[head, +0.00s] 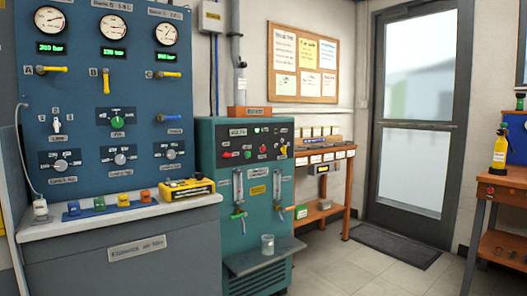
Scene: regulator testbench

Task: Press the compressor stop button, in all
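The teal cabinet (212,205) stands at the centre, right of the blue panel, and looks like the compressor. My gripper is not in view.
A blue gauge panel (85,80) with a grey-topped bench (110,221) fills the left. A shelf with a glass (267,244) juts from the cabinet's front. An orange workbench (338,190) stands behind. Free floor (345,262) lies at centre right, before the door (412,130).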

